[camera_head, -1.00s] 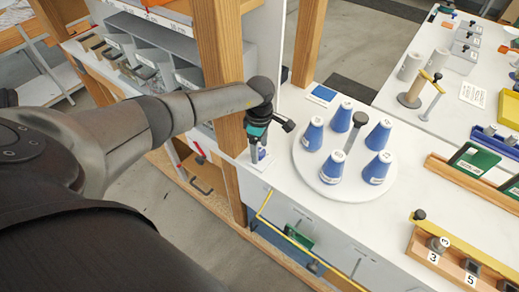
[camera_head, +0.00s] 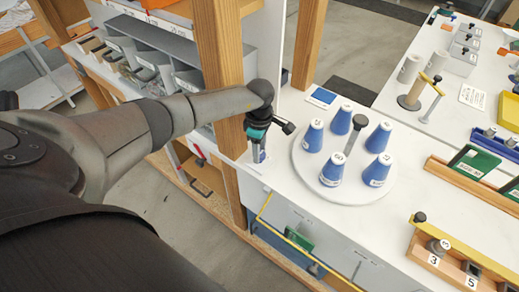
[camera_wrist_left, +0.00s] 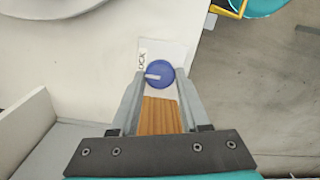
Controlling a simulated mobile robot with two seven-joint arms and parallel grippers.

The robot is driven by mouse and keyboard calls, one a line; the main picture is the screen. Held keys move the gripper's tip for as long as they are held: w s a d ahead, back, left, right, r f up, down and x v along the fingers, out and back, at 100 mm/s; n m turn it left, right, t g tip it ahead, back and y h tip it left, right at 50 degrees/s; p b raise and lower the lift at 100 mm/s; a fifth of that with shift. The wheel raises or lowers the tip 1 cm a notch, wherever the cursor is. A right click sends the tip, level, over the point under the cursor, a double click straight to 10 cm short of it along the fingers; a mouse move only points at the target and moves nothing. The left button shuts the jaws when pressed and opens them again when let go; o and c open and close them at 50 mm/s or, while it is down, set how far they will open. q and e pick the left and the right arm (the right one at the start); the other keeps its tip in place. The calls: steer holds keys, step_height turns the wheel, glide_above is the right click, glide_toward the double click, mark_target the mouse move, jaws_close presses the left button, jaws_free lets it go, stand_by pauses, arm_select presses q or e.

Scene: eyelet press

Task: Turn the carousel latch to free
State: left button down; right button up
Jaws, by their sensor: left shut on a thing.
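The carousel latch is a round blue knob (camera_wrist_left: 160,71) with a white pointer bar, on a white label plate (camera_wrist_left: 174,50). In the left wrist view the bar points left, just below the lettering that reads like LOCK. My left gripper (camera_wrist_left: 160,82) is shut on the knob, one finger on each side. In the head view the left gripper (camera_head: 257,146) points down at the table's left edge, and its fingers mostly hide the knob. The carousel (camera_head: 300,168) is a round white disc with several blue cones, to the right of the gripper. My right gripper is not in view.
A wooden post (camera_head: 227,100) and a shelf of grey bins (camera_head: 150,48) stand close left of my left gripper. A black-knobbed post (camera_head: 356,132) rises from the carousel. A wooden block (camera_head: 425,248) with numbered slots lies at right. Bare tabletop lies between it and the carousel.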

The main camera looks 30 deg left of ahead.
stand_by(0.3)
arm_select(q)
steer(key=n, duration=0.8)
steer(key=n+p, duration=0.1)
steer(key=n, duration=0.4)
steer(key=shift+p, duration=0.3)
steer(key=n+p, duration=0.1)
steer(key=n, duration=0.3)
steer(key=shift+n, duration=0.4)
steer(key=shift+c, duration=1.9)
jaws_free()
steer(key=shift+r, duration=0.1)
